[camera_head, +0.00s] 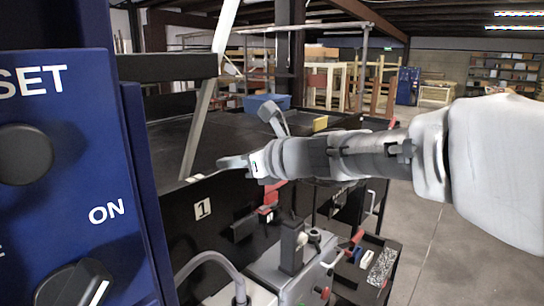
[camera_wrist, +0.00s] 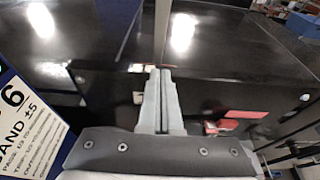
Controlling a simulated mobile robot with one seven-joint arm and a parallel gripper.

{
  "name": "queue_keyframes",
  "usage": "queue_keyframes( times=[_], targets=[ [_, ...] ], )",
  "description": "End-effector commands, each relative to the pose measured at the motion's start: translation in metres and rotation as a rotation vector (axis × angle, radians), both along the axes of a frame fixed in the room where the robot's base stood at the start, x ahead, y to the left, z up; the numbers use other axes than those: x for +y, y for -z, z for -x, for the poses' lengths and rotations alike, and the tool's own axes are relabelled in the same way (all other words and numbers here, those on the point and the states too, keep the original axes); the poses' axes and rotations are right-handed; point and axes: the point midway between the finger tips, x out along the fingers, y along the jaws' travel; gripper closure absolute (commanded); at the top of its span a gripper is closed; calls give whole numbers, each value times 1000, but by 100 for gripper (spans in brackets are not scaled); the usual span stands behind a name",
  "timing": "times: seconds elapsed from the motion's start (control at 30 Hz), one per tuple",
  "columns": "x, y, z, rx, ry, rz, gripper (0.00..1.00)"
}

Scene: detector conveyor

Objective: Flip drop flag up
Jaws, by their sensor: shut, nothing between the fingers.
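A red flag-like part (camera_head: 270,196) sits on the black side of the conveyor (camera_head: 175,152), below my gripper and a little to its right. Red parts also show in the wrist view (camera_wrist: 246,114), right of my fingers; I cannot tell for sure that they are the drop flag or whether it is up or down. My gripper (camera_head: 222,162) reaches in from the right over the conveyor's near edge. Its fingers are shut together and empty, as the wrist view also shows (camera_wrist: 160,72). They look apart from the red part.
A blue control panel (camera_head: 70,180) with black knobs stands close at left. A slanting metal post (camera_head: 205,115) rises beside my fingertips. A grey machine with a red-handled lever stands below. Floor at right is clear.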

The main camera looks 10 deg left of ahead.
Motion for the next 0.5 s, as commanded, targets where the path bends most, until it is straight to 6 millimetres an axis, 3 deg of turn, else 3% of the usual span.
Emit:
queue_keyframes(
  times=[0.23,0.5],
  targets=[
    [17,7,-5,3,-5,4,100],
    [57,20,-25,3,-5,5,100]
  ],
)
